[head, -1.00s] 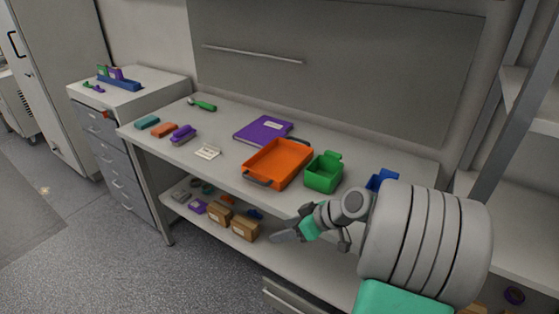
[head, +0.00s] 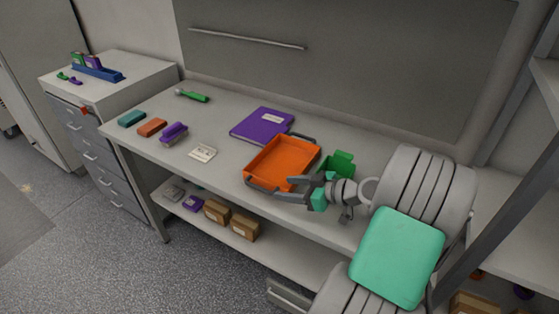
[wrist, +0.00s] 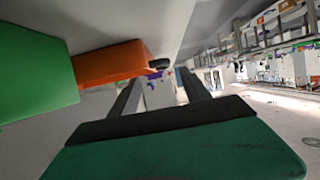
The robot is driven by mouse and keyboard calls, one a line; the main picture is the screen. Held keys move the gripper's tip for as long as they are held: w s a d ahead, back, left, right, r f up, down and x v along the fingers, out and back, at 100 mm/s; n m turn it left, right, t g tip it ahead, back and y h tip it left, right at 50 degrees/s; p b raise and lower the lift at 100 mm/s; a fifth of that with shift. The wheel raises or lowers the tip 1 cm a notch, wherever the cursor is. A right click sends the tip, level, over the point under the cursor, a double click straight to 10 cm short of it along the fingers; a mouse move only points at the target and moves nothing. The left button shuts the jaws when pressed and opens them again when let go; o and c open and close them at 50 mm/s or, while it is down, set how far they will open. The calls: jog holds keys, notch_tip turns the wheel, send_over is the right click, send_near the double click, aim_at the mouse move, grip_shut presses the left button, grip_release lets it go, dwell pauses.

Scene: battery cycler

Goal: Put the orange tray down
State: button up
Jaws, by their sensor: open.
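The orange tray (head: 281,158) rests flat on the workbench, with dark handles at its near and far ends. It also shows in the wrist view (wrist: 108,63), at upper left. My gripper (head: 292,190) is at the tray's near right corner, in front of the green bin. In the head view it overlaps the tray's near edge; whether it touches is unclear. The jaws are open with nothing between them, and in the wrist view the two fingers (wrist: 158,92) stand apart, beside the tray.
A green bin (head: 342,161) stands right of the tray, partly hidden by my arm. A purple binder (head: 262,124) lies behind it. A white card (head: 202,153) and small coloured blocks (head: 152,127) lie to the left. Boxes (head: 244,228) sit on the lower shelf. Bare benchtop (head: 225,180) lies left of the tray.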

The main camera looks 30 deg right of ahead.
aim_at(275, 189)
jog(key=p+x, duration=0.1)
jog(key=x, duration=0.4)
jog(key=shift+w+f+p, duration=0.3)
jog(key=shift+p, duration=0.1)
grip_shut()
jog(key=shift+r, duration=0.1)
